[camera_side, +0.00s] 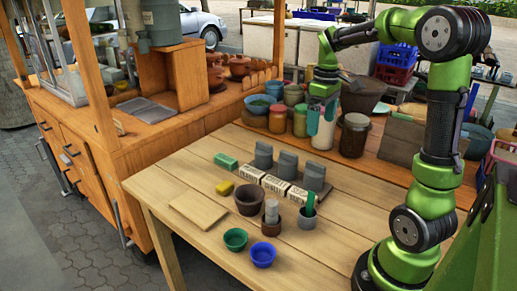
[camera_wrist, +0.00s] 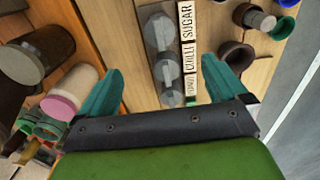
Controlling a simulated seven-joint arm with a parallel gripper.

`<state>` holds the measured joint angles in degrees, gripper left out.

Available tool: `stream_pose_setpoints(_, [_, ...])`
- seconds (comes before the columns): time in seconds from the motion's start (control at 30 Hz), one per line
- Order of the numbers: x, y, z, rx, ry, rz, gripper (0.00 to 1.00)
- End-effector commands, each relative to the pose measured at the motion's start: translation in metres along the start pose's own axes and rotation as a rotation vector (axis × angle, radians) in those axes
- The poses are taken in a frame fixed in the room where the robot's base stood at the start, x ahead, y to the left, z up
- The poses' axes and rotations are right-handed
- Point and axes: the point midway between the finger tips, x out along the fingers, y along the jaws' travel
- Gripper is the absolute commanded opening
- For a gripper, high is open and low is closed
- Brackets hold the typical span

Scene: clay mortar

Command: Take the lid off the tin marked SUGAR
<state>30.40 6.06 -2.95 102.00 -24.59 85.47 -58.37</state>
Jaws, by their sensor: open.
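Three grey tins stand in a row on the wooden table, with white name cards in front. In the wrist view the card at the top reads SUGAR (camera_wrist: 186,20); the grey tin beside it (camera_wrist: 157,30) has its lid on. It matches the right-hand tin in the side view (camera_side: 314,176). The middle card reads CHILLI (camera_wrist: 190,62); the third card is hard to read. My gripper (camera_side: 322,118) is open and empty, pointing down, high above and behind the tins. In the wrist view its teal fingers (camera_wrist: 162,75) stand apart on either side of the row.
In front of the tins stand a brown mortar (camera_side: 248,200), a cup with a grey pestle-like piece (camera_side: 271,217) and a cup holding something green (camera_side: 306,220). Green (camera_side: 235,239) and blue (camera_side: 262,254) bowls sit nearer. Jars (camera_side: 353,137) crowd behind.

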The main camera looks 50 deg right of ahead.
Motion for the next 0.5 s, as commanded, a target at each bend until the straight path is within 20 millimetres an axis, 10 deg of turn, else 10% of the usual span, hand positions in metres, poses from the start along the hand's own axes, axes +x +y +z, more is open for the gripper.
stream_pose_setpoints(0.5, [0.097,-0.001,0.0,0.003,-0.001,-0.003,0.99])
